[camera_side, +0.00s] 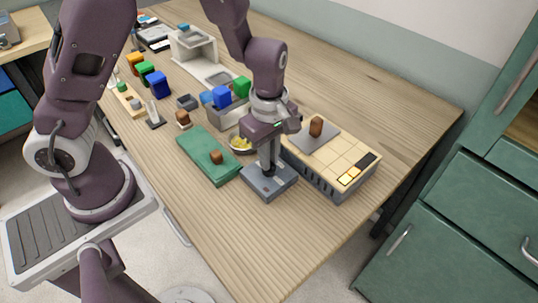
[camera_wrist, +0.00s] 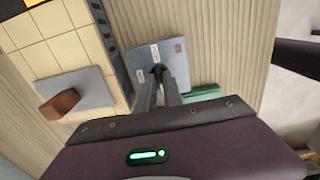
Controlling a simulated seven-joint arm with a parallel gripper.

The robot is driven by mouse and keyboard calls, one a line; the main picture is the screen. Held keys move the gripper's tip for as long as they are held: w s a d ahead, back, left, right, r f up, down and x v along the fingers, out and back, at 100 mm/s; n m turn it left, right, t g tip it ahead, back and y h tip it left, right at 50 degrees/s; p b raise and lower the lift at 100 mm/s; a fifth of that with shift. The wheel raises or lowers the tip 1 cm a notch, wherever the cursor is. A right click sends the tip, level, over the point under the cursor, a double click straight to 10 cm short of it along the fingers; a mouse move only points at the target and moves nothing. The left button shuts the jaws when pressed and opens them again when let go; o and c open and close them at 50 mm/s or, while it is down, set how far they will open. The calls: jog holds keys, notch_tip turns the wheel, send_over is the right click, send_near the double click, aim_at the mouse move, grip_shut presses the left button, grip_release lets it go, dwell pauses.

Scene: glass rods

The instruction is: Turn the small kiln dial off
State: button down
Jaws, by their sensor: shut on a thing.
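A small grey control box (camera_side: 275,189) stands on the table in front of the tiled kiln. In the wrist view the box (camera_wrist: 177,66) has pale marks and a brownish square on top. My gripper (camera_side: 268,171) points straight down over it, its fingers closed at the box top. In the wrist view the fingertips (camera_wrist: 158,80) are together around a small dark dial (camera_wrist: 157,68), mostly hidden by them. I cannot read which way the dial points. The kiln (camera_side: 335,158) has cream tiles, some glowing yellow, and a dark strip at one corner.
A brown knob (camera_side: 316,127) stands on a grey plate on the kiln. A green block (camera_side: 205,155) with another brown knob lies left of the box, and a yellow-filled dish (camera_side: 240,144) is behind. Coloured blocks stand farther back. The table's front right is clear.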

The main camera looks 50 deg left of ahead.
jog(key=shift+w, duration=0.1)
dwell(0.3)
jog(key=c, duration=1.5)
grip_release()
notch_tip(320, 180, up, 7)
jog(key=shift+r, duration=0.1)
jog(key=s+a+r+m+t, duration=0.1)
jog(key=s+r+m+t, duration=0.1)
jog(key=s+r+m, duration=0.3)
jog(key=s+a+r+m+t, duration=0.1)
jog(key=s+a+r+m, duration=0.1)
jog(key=s+r+m, duration=0.3)
jog(key=s+a+r+m+t, duration=0.2)
jog(key=s+r+m, duration=0.3)
jog(key=s+m, duration=0.2)
jog(key=shift+a+r+m+t, duration=0.1)
jog(key=shift+a+m+t, duration=0.15)
jog(key=shift+m, duration=0.25)
